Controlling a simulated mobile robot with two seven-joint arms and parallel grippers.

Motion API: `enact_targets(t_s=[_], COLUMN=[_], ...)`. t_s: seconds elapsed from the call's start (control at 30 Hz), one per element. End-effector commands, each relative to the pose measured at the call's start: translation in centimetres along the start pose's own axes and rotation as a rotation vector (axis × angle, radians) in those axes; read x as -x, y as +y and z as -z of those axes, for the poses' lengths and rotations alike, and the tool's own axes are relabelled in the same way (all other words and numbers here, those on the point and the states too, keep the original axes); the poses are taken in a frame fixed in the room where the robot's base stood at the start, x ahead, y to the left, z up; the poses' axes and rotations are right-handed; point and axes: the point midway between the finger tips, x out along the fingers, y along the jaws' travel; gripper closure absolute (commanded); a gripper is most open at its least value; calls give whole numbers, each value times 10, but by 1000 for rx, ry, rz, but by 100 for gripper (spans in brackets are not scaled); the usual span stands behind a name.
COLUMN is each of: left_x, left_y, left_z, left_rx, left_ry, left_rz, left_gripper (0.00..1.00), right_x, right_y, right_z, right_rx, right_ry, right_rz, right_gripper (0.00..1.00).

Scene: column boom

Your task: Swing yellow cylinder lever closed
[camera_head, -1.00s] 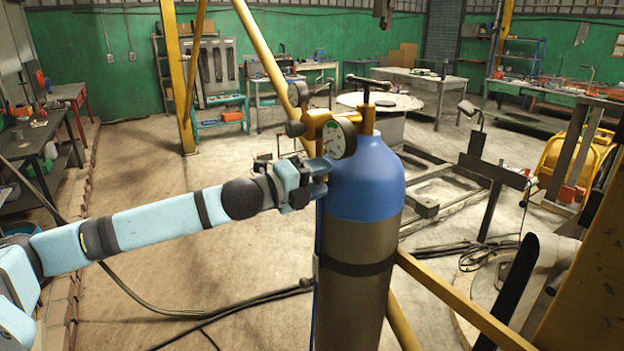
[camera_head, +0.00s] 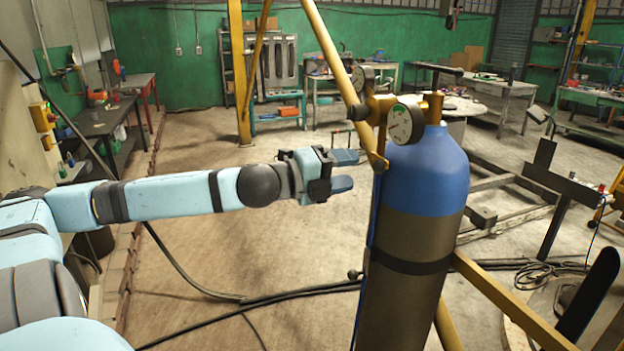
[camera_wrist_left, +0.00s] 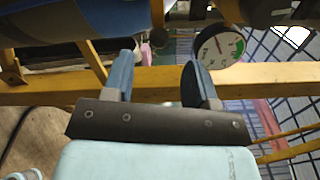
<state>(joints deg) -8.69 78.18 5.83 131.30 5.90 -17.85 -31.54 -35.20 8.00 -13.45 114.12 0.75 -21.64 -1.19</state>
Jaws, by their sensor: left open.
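The gas cylinder (camera_head: 425,185) stands upright at centre right, with a blue shoulder and a dark body. Yellow valve fittings, a round gauge (camera_head: 406,124) and a dark T-shaped handle (camera_head: 437,73) sit at its top. A yellow lever-like piece (camera_head: 378,150) hangs down at the left of the fittings. My left gripper (camera_head: 345,170) is open and empty, its fingertips just left of this piece and apparently apart from it. In the left wrist view, the open fingers (camera_wrist_left: 158,78) have a yellow bar beyond them and the gauge (camera_wrist_left: 219,47) to the upper right.
A slanted yellow post (camera_head: 333,58) passes behind the fittings. Black hoses (camera_head: 290,295) run across the floor to the cylinder. A dark workbench (camera_head: 100,125) stands at the left, and a metal frame lies behind the cylinder. The floor left of the cylinder is mostly clear.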

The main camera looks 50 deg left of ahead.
Motion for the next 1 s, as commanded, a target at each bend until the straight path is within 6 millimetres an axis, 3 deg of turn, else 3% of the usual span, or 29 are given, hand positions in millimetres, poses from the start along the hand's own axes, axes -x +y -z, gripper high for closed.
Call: enact_targets(t_s=[0.2, 1.0], left_x=[9, 61], left_y=[2, -2], left_z=[3, 1], left_rx=[-3, -1], left_ry=[7, 5], left_rz=[-3, 0], left_gripper=[48, 48], right_x=[-3, 14], right_y=[0, -1], right_z=[-4, 22], right_rx=[0, 0], right_ry=[2, 4], right_rz=[0, 0], right_gripper=[100, 100])
